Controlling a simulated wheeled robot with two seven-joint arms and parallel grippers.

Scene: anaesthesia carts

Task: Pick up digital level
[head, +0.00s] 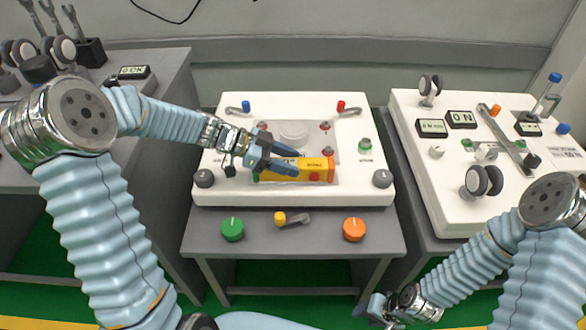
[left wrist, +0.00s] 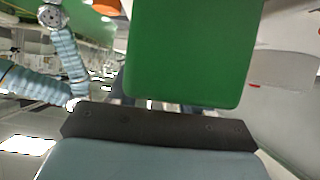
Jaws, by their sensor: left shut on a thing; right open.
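The digital level, a yellow-orange bar (head: 318,168) with a red spot and a green end, is over the middle of the white centre panel (head: 240,120). My left gripper (head: 296,163) is shut on it, with its dark blue fingers across the bar. I cannot tell if the bar still touches the panel. In the left wrist view a green face, seemingly the level's end (left wrist: 190,55), fills the upper middle. My right gripper (head: 372,306) is open and empty at the bottom, low in front of the carts and partly cut off.
Around the level are red and green knobs, grey corner knobs and two small levers. Green (head: 232,229) and orange (head: 354,229) knobs sit on the cart's front ledge. The right cart (head: 450,205) carries casters, displays and a bar. The left cart (head: 165,100) holds a small display.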

